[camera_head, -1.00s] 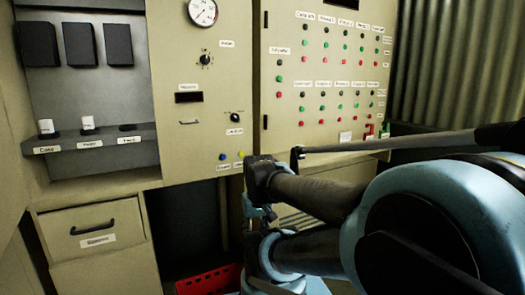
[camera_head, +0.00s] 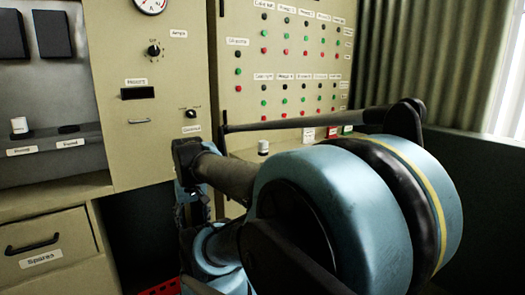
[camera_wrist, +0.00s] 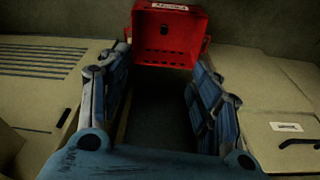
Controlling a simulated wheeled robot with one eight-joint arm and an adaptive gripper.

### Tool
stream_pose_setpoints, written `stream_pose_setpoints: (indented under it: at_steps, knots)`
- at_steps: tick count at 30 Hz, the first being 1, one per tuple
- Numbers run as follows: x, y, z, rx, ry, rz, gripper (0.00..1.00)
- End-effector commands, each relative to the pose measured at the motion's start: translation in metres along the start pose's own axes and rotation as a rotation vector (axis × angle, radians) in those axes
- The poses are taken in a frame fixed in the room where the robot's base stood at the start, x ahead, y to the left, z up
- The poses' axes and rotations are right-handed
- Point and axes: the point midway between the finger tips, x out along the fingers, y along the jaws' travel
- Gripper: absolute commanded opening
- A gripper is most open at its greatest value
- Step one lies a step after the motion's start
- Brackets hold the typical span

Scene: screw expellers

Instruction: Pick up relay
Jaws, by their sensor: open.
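The task's relay is not named by any label I can read. A small white-capped cylinder that may be a relay (camera_head: 263,147) stands on the ledge below the button panel, just behind my arm. A similar white-capped piece (camera_head: 19,127) stands on the dark shelf at the left; the socket (camera_head: 69,129) beside it is empty. My gripper (camera_wrist: 158,75) is open in the wrist view, with its two blue fingers spread apart and nothing between them. No relay shows in the wrist view. Where my gripper lies relative to either white-capped piece is unclear.
A red box (camera_wrist: 165,52) lies beyond my fingertips in the wrist view. Beige cabinets stand on both sides there. The button panel (camera_head: 290,60) and a drawer (camera_head: 45,245) show in the head view. My arm covers much of the right half.

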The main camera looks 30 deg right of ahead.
Motion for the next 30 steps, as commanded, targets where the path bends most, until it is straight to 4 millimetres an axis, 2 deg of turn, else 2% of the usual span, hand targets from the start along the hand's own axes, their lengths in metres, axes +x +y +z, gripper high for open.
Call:
stream_pose_setpoints:
  at_steps: [1, 5, 14, 23, 30]
  knots:
    - [-0.014, 0.001, -0.015, 0.040, -0.005, 0.004, 0.57]
    - [-0.051, 0.018, -0.052, 0.176, -0.022, 0.017, 0.57]
    - [-0.126, 0.077, -0.141, 0.503, -0.059, 0.048, 0.57]
    - [-0.184, 0.163, -0.219, 0.829, -0.093, 0.078, 0.57]
    - [-0.219, 0.249, -0.265, 1.089, -0.119, 0.102, 0.57]
